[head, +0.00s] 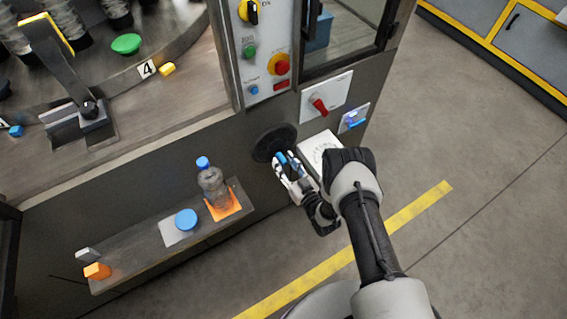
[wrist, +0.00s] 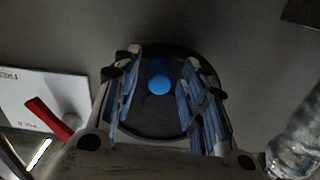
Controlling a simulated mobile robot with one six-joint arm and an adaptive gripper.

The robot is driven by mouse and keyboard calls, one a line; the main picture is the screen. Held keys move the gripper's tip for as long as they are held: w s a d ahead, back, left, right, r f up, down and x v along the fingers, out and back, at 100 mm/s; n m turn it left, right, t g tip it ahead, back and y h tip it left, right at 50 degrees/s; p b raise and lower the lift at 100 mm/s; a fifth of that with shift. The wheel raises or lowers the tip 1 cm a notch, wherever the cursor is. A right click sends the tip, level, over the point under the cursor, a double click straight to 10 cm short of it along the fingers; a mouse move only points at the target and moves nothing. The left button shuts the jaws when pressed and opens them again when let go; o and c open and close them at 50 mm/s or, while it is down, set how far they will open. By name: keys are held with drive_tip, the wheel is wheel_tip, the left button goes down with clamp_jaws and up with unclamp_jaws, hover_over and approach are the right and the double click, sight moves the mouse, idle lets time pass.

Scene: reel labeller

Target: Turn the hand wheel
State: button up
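The hand wheel (head: 267,145) is a black disc on the dark front panel of the machine. In the wrist view the wheel (wrist: 158,122) fills the middle, with a round blue knob (wrist: 159,76) near its upper rim. My gripper (head: 285,163) is in front of the wheel and hides part of it in the head view. In the wrist view my gripper (wrist: 160,90) is open. Its blue-padded fingers stand left and right of the knob, with a visible gap on each side. How deep the fingers reach around the knob is hard to tell.
A red lever (head: 319,105) on a white plate and a blue handle (head: 355,122) are up and right of the wheel. A shelf (head: 137,256) at lower left holds a bottle (head: 212,184), a blue cap (head: 186,219) and an orange block (head: 97,271). The floor at right is clear.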

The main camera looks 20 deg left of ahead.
drive_tip(key=shift+w+a, duration=0.35)
drive_tip(key=shift+a, duration=0.1)
clamp_jaws()
idle(0.3)
